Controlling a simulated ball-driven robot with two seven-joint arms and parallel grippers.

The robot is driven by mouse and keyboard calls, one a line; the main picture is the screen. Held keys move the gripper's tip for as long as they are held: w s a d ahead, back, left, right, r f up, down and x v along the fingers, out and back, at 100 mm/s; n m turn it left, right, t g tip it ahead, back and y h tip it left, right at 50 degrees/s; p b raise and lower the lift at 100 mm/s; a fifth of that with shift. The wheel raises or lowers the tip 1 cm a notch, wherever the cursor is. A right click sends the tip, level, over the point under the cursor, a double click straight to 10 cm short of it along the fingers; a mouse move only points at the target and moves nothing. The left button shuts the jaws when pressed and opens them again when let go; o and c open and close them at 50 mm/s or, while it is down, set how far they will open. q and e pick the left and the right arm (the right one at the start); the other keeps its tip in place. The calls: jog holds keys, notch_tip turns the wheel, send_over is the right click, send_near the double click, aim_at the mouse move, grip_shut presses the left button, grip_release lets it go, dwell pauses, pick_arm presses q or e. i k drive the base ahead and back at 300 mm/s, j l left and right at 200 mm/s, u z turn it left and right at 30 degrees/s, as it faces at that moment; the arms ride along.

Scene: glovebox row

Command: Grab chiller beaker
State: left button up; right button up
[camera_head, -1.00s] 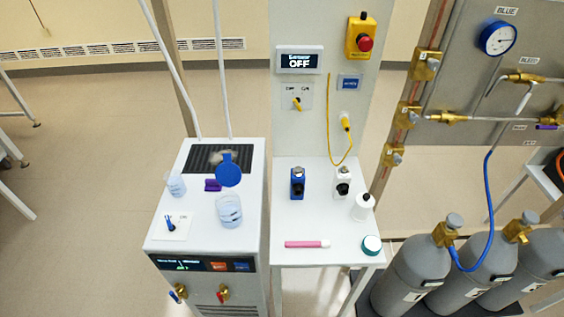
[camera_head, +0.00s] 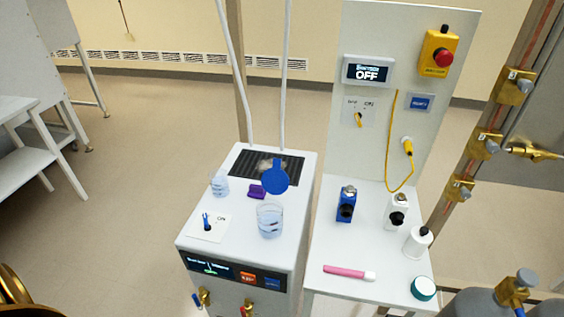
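The chiller (camera_head: 299,187) is a white box with a black vent grille on top and a dark display panel on its front. Two clear beakers with pale blue contents stand on its top. The smaller beaker (camera_head: 220,186) is at the left, and the larger beaker (camera_head: 270,222) is nearer the front right. A round blue lid-like piece (camera_head: 275,177) and a small purple block (camera_head: 257,191) are between and behind them. Neither of my grippers shows clearly in the head view.
A white side table (camera_head: 335,252) right of the chiller holds a blue device (camera_head: 346,204), a white device (camera_head: 397,211), a white bottle (camera_head: 418,241), a pink marker (camera_head: 348,272) and a teal-lidded jar (camera_head: 423,288). Gas cylinders (camera_head: 486,305) stand at the lower right. Open floor lies left.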

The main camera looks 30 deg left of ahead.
aim_at(217, 177)
jog(key=u, duration=1.35)
jog(key=i+j+z, duration=0.1)
jog(key=z, duration=0.25)
jog(key=j+z, duration=0.35)
jog(key=i+j+z, duration=0.1)
jog(key=z, duration=0.3)
